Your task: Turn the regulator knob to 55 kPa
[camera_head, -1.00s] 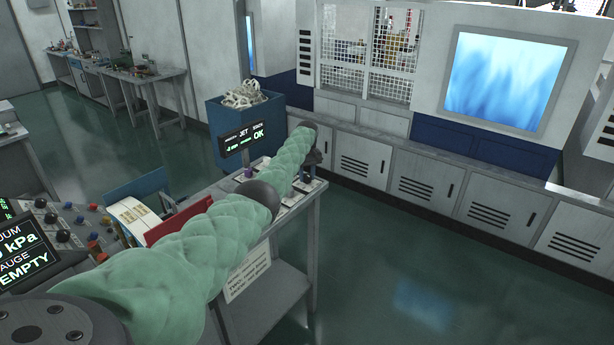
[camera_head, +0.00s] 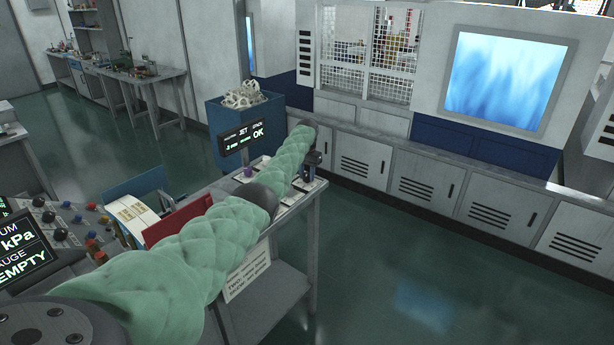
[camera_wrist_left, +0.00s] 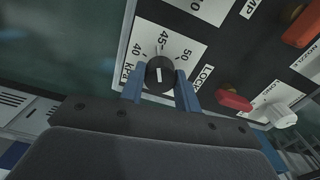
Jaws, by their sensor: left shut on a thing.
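The black regulator knob (camera_wrist_left: 160,73) sits on a white dial plate (camera_wrist_left: 181,50) marked 40, 45 and 50 in the wrist view. Its white line points roughly towards the 45 mark. The blue fingers of my left gripper (camera_wrist_left: 160,88) stand on both sides of the knob and are shut on it. In the head view my left gripper (camera_head: 312,164) is a small dark shape at the far end of the green arm, over the bench; the knob cannot be made out there. My right gripper is not in view.
A red lever (camera_wrist_left: 234,100) and a pale knob (camera_wrist_left: 282,115) are close on the same panel. In the head view, a blue bin (camera_head: 222,108) and a small screen reading OK (camera_head: 241,143) stand behind the bench. A console screen (camera_head: 22,245) shows kPa and EMPTY at the left edge.

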